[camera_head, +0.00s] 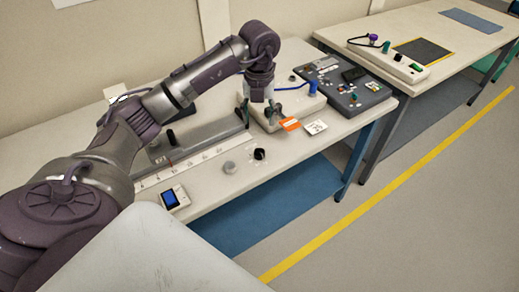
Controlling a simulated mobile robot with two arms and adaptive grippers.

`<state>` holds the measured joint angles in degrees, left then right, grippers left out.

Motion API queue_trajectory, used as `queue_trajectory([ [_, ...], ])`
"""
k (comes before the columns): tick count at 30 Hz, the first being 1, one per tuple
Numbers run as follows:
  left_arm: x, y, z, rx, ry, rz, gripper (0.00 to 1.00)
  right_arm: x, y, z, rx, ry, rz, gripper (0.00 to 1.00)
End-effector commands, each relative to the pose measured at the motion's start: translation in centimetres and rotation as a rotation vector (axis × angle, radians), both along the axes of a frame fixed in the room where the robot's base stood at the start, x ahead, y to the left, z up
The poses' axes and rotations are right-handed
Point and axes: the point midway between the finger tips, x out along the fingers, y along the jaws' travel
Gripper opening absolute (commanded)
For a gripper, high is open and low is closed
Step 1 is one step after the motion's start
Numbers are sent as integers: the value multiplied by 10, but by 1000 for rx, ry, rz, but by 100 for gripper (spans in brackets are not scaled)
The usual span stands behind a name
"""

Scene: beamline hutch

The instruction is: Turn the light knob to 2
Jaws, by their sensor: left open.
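My left arm reaches in from the left. My right gripper is not in view.
A grey rail (207,134), a grey round piece (230,167), a small black piece (259,154) and a meter with a blue screen (174,198) are on the near bench (215,190). A second bench (445,30) stands beyond.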

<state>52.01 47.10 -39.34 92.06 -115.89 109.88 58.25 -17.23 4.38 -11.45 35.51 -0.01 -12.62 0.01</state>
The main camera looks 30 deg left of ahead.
Motion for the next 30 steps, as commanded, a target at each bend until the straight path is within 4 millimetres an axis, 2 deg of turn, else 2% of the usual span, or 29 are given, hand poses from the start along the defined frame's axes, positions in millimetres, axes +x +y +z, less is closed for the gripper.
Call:
queue_trajectory([
  [5, -2, -1, -25, -2, 7, -3, 60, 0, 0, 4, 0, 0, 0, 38],
  [12, -2, -2, -77, -4, 7, -4, 60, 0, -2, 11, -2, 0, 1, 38],
  [18, -1, -2, -113, -4, 5, -5, 60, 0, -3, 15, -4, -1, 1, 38],
  [24, -1, -2, -132, -4, 1, -6, 60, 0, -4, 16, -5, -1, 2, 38],
  [30, 0, -2, -136, -4, 1, -7, 60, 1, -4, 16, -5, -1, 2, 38],
])
